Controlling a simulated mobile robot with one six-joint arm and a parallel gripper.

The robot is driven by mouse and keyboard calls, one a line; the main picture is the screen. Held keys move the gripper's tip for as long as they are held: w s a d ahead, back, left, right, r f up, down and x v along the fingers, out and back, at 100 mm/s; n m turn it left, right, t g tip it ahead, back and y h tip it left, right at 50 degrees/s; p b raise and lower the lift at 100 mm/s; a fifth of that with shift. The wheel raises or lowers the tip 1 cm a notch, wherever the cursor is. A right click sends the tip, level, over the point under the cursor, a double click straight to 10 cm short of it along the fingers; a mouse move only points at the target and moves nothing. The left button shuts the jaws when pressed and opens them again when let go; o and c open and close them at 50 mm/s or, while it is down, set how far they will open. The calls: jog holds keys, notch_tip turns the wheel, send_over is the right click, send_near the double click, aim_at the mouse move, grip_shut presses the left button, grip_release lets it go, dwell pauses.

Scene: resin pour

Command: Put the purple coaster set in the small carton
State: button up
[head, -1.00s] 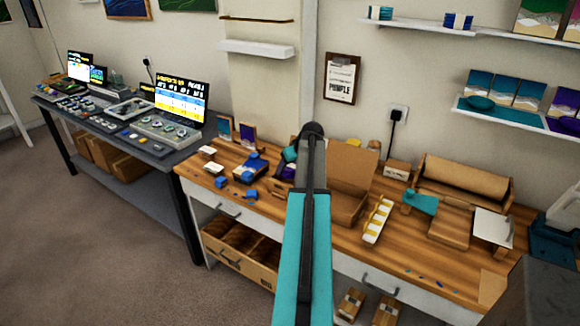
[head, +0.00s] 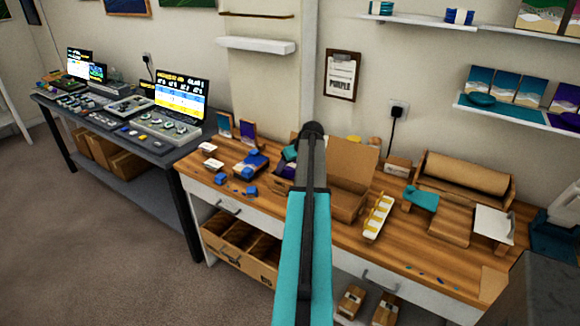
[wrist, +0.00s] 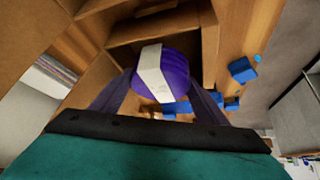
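The purple coaster set (wrist: 175,75) is a round purple stack with a white band, in the middle of the wrist view. My gripper (wrist: 160,88) has a dark finger on each side of it and appears shut on it. Beyond the set in the wrist view is an open small carton (wrist: 152,32) with cardboard walls; how high the set is above it is hard to tell. In the head view my arm hides the gripper tips and most of this spot; a bit of purple (head: 286,170) shows left of the arm.
A larger open carton (head: 350,205) with a raised lid stands right of my arm on the wooden bench. A white tray with yellow pieces (head: 378,216) is beside it. Blue items (head: 250,165) and white cards lie to the left.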

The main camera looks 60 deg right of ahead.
jog(key=shift+o, duration=0.4)
jog(key=shift+r, duration=0.2)
jog(key=shift+r+p, duration=0.45)
jog(key=shift+r, duration=0.1)
jog(key=b+v, duration=0.2)
jog(key=v, duration=1)
jog(key=shift+f, duration=0.15)
